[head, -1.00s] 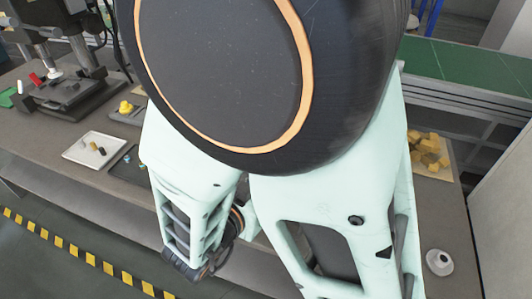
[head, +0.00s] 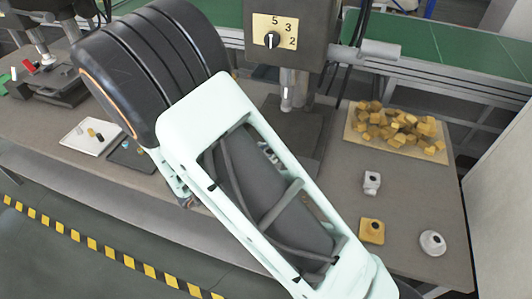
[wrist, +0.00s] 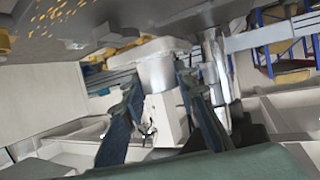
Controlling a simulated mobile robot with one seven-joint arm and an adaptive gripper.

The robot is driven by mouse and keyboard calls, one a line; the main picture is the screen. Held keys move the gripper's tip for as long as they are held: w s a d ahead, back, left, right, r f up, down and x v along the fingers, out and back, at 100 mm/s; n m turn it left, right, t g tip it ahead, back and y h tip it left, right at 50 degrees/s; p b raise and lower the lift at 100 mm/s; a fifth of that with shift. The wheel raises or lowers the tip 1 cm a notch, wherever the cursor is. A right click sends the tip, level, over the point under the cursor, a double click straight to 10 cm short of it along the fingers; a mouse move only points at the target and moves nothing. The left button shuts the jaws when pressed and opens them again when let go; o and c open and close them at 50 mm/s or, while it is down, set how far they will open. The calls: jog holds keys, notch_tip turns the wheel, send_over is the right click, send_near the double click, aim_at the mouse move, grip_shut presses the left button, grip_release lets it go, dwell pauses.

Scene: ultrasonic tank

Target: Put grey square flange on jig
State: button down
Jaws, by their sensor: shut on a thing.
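In the wrist view my gripper (wrist: 160,88) is shut on a pale grey piece. I take this for the grey square flange (wrist: 158,72); it has a flat, squarish plate and a round neck between the two blue fingers. In the head view my own arm hides the gripper and the held piece. I cannot pick out the jig for certain; part of the bench behind my arm is hidden.
A drill press (head: 290,40) stands at the back middle. Right of it are a tray (head: 352,136) of yellow blocks, a small grey block-like part (head: 371,183), a yellow square flange (head: 371,231) and a white round flange (head: 432,243). A white tray (head: 75,138) lies left.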

jog(key=shift+w+a+f, duration=0.2)
jog(key=shift+w+f, duration=0.25)
jog(key=shift+f, duration=0.15)
jog(key=shift+w+a+f, duration=0.15)
jog(key=shift+w+f, duration=0.3)
jog(key=shift+f, duration=0.1)
jog(key=shift+w+f, duration=0.1)
jog(key=shift+f, duration=1.55)
jog(key=shift+f, duration=0.15)
jog(key=c, duration=1.5)
grip_release()
